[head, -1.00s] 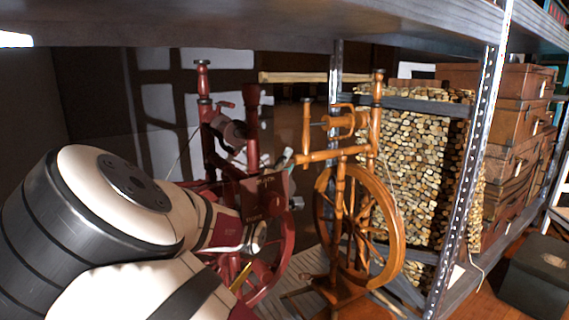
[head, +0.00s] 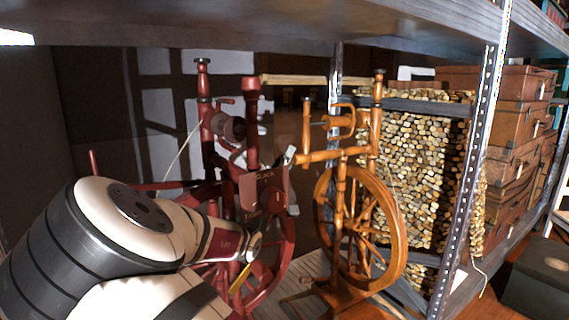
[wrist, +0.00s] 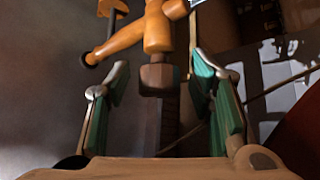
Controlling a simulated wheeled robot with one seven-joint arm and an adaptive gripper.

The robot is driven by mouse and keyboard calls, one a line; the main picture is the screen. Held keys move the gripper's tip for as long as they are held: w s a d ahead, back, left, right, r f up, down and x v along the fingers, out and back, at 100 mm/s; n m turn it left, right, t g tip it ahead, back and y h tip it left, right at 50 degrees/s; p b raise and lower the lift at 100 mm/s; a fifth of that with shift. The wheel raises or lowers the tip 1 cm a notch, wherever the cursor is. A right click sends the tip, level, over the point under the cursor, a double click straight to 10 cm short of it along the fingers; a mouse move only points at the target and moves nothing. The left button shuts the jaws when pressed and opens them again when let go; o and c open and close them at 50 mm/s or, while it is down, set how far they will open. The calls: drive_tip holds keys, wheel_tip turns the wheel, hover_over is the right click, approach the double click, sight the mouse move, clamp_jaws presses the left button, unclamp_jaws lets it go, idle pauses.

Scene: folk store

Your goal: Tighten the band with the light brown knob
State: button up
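The light brown spinning wheel (head: 358,215) stands right of centre in the head view. A horizontal wooden part juts left from it and ends in a small knob (head: 301,158). In the wrist view a darker brown blocky knob (wrist: 158,77) ends an orange-brown turned wooden part and lies between my fingers. My gripper (wrist: 160,88) is open, with one teal-padded finger on each side and visible gaps to the knob. In the head view my gripper (head: 289,156) is just left of the knob, partly hard to separate from the red wheel. The band itself is not clear.
A dark red spinning wheel (head: 250,130) stands close on the left, partly behind my arm. A shelf board (head: 270,25) hangs above, with a metal post (head: 468,180) at right. Stacked firewood (head: 420,150) and brown suitcases (head: 515,130) stand behind and to the right.

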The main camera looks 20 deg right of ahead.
drive_tip(key=v, duration=1.2)
